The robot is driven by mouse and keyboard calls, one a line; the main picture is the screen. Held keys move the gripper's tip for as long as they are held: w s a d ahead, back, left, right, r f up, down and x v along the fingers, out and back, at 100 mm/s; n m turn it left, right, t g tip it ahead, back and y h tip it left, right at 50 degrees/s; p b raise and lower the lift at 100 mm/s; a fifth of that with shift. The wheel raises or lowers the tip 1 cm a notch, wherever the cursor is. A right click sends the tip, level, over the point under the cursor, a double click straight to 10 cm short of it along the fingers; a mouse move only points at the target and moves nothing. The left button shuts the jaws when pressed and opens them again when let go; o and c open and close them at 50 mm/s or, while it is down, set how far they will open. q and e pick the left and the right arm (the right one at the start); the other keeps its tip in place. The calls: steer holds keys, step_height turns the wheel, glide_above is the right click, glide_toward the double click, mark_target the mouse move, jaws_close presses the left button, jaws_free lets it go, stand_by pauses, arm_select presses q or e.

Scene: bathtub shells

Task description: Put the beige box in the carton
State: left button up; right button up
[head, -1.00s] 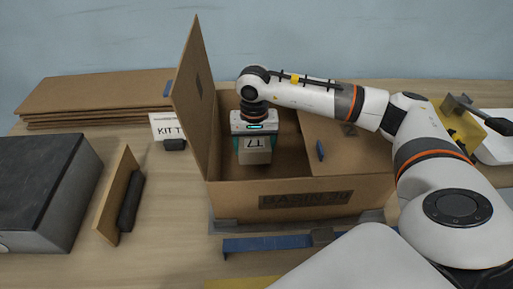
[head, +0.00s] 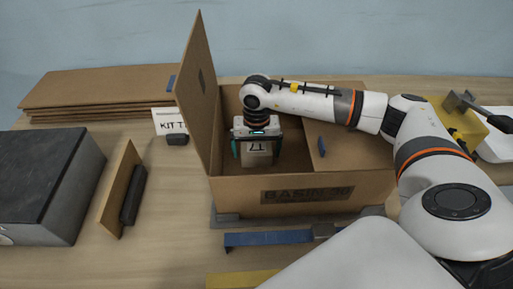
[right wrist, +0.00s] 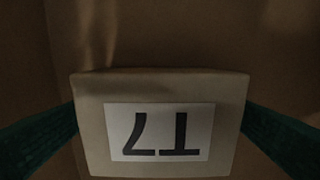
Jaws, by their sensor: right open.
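The beige box (head: 258,160), with a white label reading T7, is inside the open brown carton (head: 300,193). In the right wrist view the beige box (right wrist: 160,88) fills the lower middle, its label upside down. My right gripper (head: 257,154) is inside the carton and open, with one green finger on each side of the box. Small gaps seem to show between fingers and box in the head view. The carton's front wall and the gripper hide the box's underside, so I cannot tell how it rests. My left gripper is not in view.
One carton flap (head: 197,95) stands upright at the left; another (head: 345,146) covers the right part. Flat cardboard sheets (head: 95,90) lie at the back left. A dark grey box (head: 45,185) and an upright board (head: 120,190) stand left. A blue strip (head: 268,238) lies in front.

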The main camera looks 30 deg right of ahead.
mark_target(256, 147)
steer(key=shift+r, duration=0.25)
step_height(256, 147, up, 12)
steer(key=b, duration=0.2)
steer(key=shift+f, duration=0.15)
